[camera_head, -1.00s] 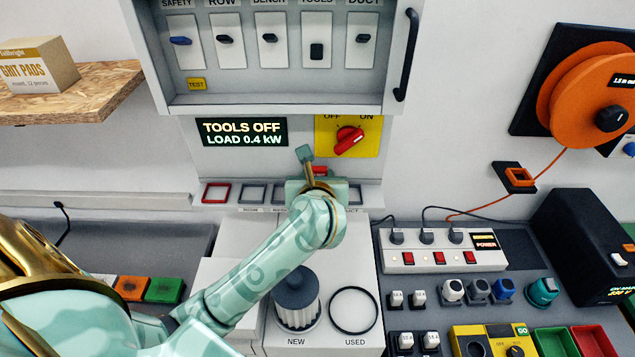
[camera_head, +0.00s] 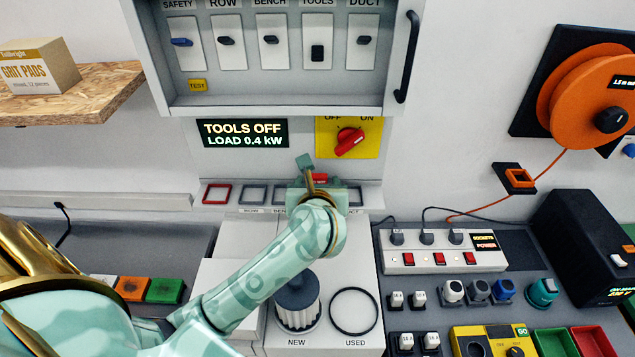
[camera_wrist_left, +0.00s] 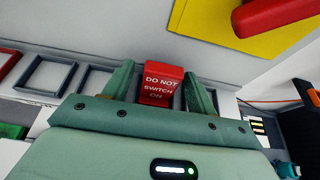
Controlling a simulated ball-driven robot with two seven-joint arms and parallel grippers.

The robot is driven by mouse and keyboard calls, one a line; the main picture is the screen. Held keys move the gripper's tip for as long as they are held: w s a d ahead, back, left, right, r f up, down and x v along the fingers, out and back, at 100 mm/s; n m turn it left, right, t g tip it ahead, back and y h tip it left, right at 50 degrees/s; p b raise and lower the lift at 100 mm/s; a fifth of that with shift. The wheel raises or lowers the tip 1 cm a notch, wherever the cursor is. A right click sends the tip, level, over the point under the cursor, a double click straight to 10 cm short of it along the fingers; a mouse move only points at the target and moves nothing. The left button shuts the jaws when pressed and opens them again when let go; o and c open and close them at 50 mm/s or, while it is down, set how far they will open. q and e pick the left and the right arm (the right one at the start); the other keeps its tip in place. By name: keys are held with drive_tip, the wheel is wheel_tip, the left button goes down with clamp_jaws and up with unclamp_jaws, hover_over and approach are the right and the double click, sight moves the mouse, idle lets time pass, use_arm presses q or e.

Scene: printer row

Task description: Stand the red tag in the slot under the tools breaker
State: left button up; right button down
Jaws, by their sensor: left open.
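The red tag (camera_head: 319,178), lettered "DO NOT SWITCH ON", stands roughly upright at the slot strip below the breaker panel, in line with the tools breaker (camera_head: 317,50). In the left wrist view the tag (camera_wrist_left: 161,84) is between the two fingers of my left gripper (camera_wrist_left: 158,92). The fingers are open around it. In the head view my left gripper (camera_head: 318,186) covers the tag's foot and the tools slot, so how the tag sits there is hidden. My right gripper is not in view.
A red frame (camera_head: 217,193) and dark empty frames (camera_head: 252,194) lie left along the strip. The red rotary switch (camera_head: 349,142) on its yellow plate is just above and right of my gripper. The panel's door handle (camera_head: 406,55) juts out at upper right.

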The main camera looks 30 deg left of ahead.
use_arm(q)
drive_tip(key=v, duration=1.1)
drive_tip(key=shift+s+d, duration=0.1)
drive_tip(key=shift+s, duration=0.1)
